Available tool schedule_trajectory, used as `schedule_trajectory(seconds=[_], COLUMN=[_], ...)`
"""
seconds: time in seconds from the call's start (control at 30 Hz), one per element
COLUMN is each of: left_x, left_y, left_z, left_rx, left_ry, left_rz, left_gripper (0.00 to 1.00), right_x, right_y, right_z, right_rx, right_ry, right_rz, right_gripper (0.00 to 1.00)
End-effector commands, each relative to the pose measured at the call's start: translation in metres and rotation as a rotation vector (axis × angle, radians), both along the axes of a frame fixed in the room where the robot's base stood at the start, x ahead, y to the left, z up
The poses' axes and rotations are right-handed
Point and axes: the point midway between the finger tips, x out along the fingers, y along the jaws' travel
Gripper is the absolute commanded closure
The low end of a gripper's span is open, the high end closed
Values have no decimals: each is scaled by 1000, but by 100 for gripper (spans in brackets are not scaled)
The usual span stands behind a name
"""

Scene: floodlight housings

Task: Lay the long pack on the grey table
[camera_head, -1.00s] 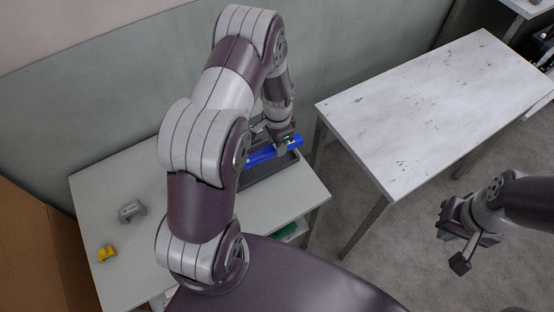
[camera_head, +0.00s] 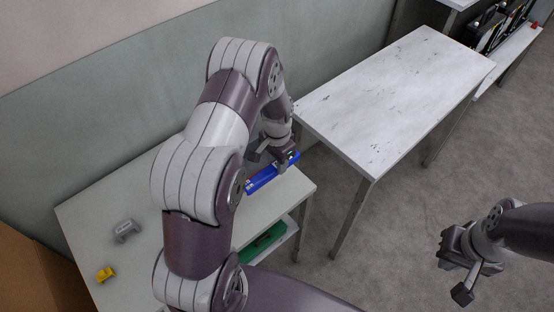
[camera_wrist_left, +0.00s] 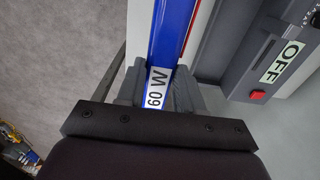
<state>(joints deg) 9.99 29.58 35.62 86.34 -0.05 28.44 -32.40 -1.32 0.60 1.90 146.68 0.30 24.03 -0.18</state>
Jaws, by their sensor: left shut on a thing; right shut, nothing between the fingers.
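The long pack, a blue bar (camera_head: 262,180), is in my left gripper (camera_head: 283,160) above the right part of the pale table in the head view. In the left wrist view the pack (camera_wrist_left: 171,40) runs away from between the fingers and shows a white "60 W" label. The grey table (camera_head: 385,95), with a worn, scuffed top, stands to the right of the pack and its top is bare. My right gripper (camera_head: 462,290) is shut and empty, out over the floor at lower right.
The pale table (camera_head: 100,210) holds a small grey part (camera_head: 126,231) and a yellow part (camera_head: 106,274). A green thing (camera_head: 263,243) lies on its lower shelf. A dark grey fixture marked "OFF" (camera_wrist_left: 270,55) with a red button is beside the pack. A gap separates the tables.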

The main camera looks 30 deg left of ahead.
Motion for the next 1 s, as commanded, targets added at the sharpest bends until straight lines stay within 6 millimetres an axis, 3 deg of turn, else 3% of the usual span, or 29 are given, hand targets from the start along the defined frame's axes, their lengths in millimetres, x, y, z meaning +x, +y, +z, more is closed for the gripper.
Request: schedule_trajectory(seconds=[0.63,1.0], left_x=[1,1], left_y=[0,0], left_z=[-84,-95], left_rx=[0,1], left_ry=[-1,-1], left_rz=[-1,-1], left_gripper=[100,100], right_x=[0,0], right_y=[0,0], right_z=[-59,-65], right_rx=[0,0], right_ry=[1,0], right_rz=[0,0], right_gripper=[100,100])
